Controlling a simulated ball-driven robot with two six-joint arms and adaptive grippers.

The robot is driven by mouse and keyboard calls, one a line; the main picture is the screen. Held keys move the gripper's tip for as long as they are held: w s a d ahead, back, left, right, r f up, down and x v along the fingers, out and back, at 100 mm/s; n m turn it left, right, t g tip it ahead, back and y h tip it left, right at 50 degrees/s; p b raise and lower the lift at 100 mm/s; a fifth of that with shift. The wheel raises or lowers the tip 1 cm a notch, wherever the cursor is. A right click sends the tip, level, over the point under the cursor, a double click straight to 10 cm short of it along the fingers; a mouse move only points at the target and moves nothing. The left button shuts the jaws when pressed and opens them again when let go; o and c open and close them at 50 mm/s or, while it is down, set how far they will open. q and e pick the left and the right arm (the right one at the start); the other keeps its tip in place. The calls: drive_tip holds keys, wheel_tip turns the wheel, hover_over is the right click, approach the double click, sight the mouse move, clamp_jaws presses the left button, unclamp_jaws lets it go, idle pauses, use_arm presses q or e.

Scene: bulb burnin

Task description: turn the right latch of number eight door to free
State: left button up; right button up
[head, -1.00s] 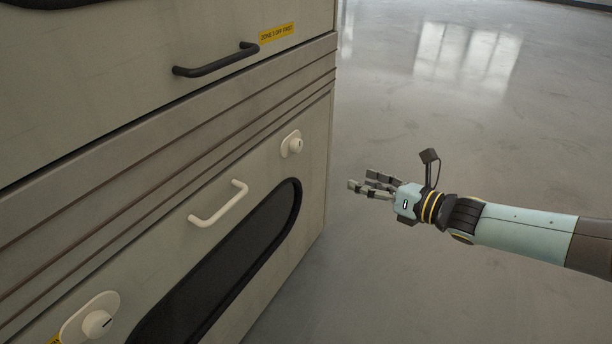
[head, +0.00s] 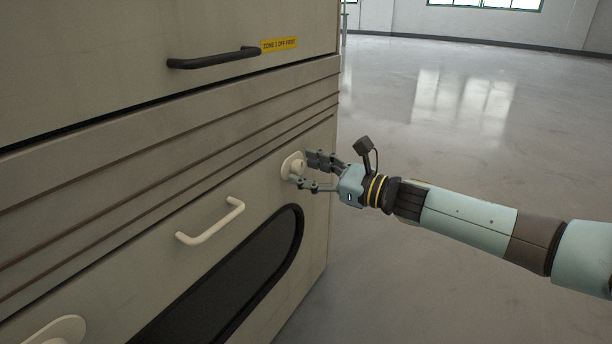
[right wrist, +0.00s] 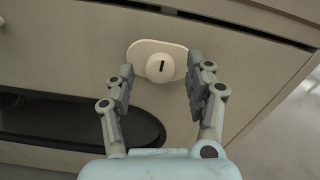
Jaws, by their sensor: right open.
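The right latch (head: 291,166) is a cream round knob on an oval plate, at the upper right of the lower door (head: 259,192). In the right wrist view the latch knob (right wrist: 160,67) shows a dark slot that stands nearly upright. My right gripper (head: 309,172) is open, its fingers on either side of the knob. In the right wrist view the gripper (right wrist: 157,85) has clear gaps to the knob on both sides; I cannot tell whether the tips reach past its face. Part of the left latch (head: 55,332) shows at the lower left. My left gripper is out of view.
A cream handle (head: 211,222) and a dark oval window (head: 230,280) are on the same door. Above are a black handle (head: 214,58) and a yellow label (head: 280,44). The floor (head: 450,130) right of the cabinet is open.

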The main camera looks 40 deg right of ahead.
drive_tip(key=shift+w+a, duration=0.1)
drive_tip(key=shift+w, duration=0.25)
drive_tip(key=shift+c, duration=0.4)
clamp_jaws()
